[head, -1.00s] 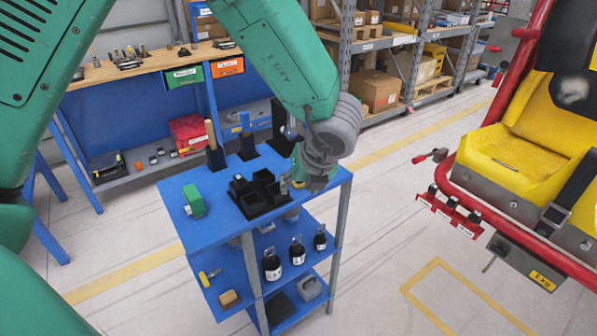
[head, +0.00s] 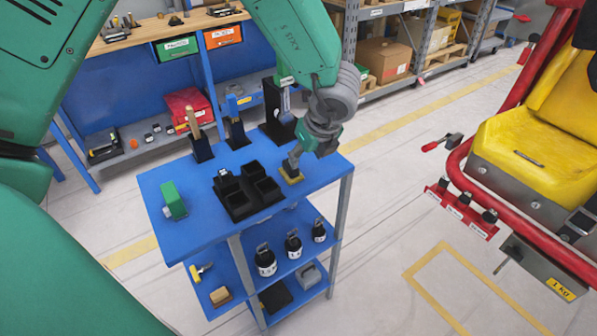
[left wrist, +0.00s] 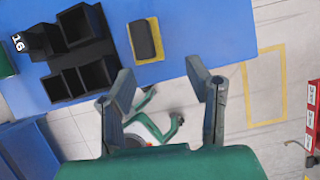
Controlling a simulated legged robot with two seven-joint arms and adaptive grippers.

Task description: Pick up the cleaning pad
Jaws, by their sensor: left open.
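What looks like the cleaning pad, a dark block on a yellow base (left wrist: 145,40), lies on the blue cart top (left wrist: 215,25) right of the black tray. In the head view its yellow base (head: 291,176) shows at the right part of the cart top, with its upper part hidden by my gripper. My left gripper (head: 294,163) is just above it in the head view. In the left wrist view the open gripper (left wrist: 160,80) has empty space between its fingers, and the pad lies beyond the fingertips. My right gripper is not in view.
A black compartment tray (head: 239,203) stands left of the pad, with a green block (head: 174,200) farther left. Upright holders with tools (head: 200,145) stand along the back edge. Bottles (head: 293,246) stand on the shelf below. A yellow seat in a red frame (head: 461,165) is at right.

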